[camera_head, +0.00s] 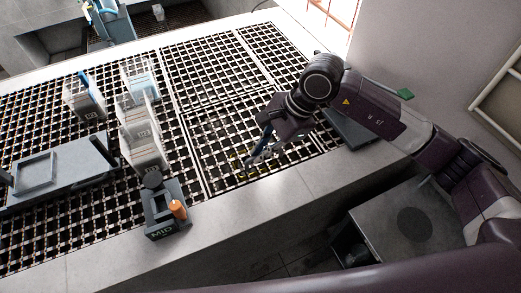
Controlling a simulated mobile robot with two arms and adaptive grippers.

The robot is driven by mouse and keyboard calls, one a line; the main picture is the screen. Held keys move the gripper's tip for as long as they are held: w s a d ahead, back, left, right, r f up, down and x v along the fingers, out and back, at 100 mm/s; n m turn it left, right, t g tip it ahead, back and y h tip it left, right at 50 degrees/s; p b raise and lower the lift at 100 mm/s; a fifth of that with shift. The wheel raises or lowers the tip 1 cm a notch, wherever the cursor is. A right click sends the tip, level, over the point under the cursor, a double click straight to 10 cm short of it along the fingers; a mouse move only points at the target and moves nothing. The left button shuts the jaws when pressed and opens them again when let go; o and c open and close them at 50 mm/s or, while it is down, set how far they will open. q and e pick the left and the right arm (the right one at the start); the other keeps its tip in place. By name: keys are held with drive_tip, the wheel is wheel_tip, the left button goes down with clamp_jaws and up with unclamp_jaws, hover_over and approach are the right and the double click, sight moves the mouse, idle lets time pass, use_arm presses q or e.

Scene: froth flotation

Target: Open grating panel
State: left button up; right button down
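The grating (206,62) is a dark grid of square openings set into a pale counter, split into panels by light frame bars. One panel (222,150) lies at the front, under my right gripper; it looks flat in its frame. My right gripper (252,160) comes in from the right and points down at this panel near its middle. Its fingers are small and partly hidden by its own body. I cannot tell whether they touch the bars or are open or shut. My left gripper is not in view.
A grey holder marked MID (160,228) with an orange-capped item (178,209) stands left of the panel. Clear containers (145,135) and a grey tray (35,170) stand further left. A dark flat block (350,130) lies right of the gripper. The counter's front edge (290,190) is bare.

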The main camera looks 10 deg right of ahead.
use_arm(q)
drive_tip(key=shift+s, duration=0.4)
use_arm(e)
drive_tip(key=shift+r, duration=0.15)
drive_tip(key=shift+w+r, duration=0.15)
drive_tip(key=shift+r, duration=0.1)
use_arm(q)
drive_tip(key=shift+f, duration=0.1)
use_arm(e)
drive_tip(key=w+a+r, duration=0.1)
drive_tip(key=w+r, duration=0.3)
drive_tip(key=r, duration=0.3)
drive_tip(key=w+a+r+g, duration=0.1)
drive_tip(key=w+r, duration=0.3)
drive_tip(key=r, duration=0.3)
drive_tip(key=shift+a+r, duration=0.2)
drive_tip(key=shift+a, duration=0.05)
drive_tip(key=shift+s, duration=0.1)
